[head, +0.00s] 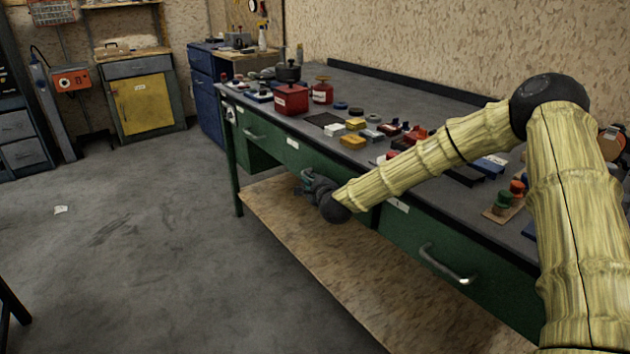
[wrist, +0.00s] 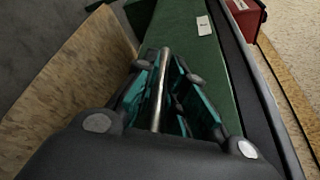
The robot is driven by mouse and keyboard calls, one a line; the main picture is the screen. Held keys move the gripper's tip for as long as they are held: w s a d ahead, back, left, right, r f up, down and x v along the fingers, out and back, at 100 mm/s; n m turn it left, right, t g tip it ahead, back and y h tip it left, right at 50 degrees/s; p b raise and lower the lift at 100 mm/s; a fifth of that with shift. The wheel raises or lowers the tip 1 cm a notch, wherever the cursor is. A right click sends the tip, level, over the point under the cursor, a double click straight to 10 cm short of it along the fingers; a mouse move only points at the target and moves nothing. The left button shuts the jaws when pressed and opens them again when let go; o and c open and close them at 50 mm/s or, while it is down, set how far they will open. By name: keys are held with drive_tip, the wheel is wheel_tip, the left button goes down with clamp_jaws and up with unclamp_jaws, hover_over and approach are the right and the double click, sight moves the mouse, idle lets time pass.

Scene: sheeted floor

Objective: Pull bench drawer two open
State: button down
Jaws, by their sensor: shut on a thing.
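The green workbench has a row of drawers with bar handles along its front. My gripper (head: 308,181) is at the middle drawer front (head: 285,160), whose handle it hides in the head view. In the wrist view, the metal handle bar (wrist: 160,90) runs between the teal-lined fingers of my gripper (wrist: 172,70), which is shut on it. The green drawer front (wrist: 190,35) lies just beyond, with a small white label (wrist: 204,26) too small to read. The middle drawer looks about flush with the bench front, though my arm covers part of it.
Another drawer handle (head: 447,265) is at the right and one (head: 255,135) at the left. The benchtop (head: 375,90) carries red tins (head: 291,99) and several small parts. A wooden lower shelf (head: 290,225) juts out below.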

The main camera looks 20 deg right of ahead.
drive_tip(key=s+a, duration=0.4)
drive_tip(key=a, duration=0.7)
drive_tip(key=s+a, duration=0.4)
drive_tip(key=a, duration=0.7)
drive_tip(key=shift+s+a+b, duration=0.15)
drive_tip(key=shift+a+b, duration=0.15)
drive_tip(key=shift+b, duration=0.15)
drive_tip(key=c, duration=1.8)
unclamp_jaws()
drive_tip(key=shift+o, duration=0.2)
drive_tip(key=v, duration=1.2)
drive_tip(key=shift+f, duration=0.1)
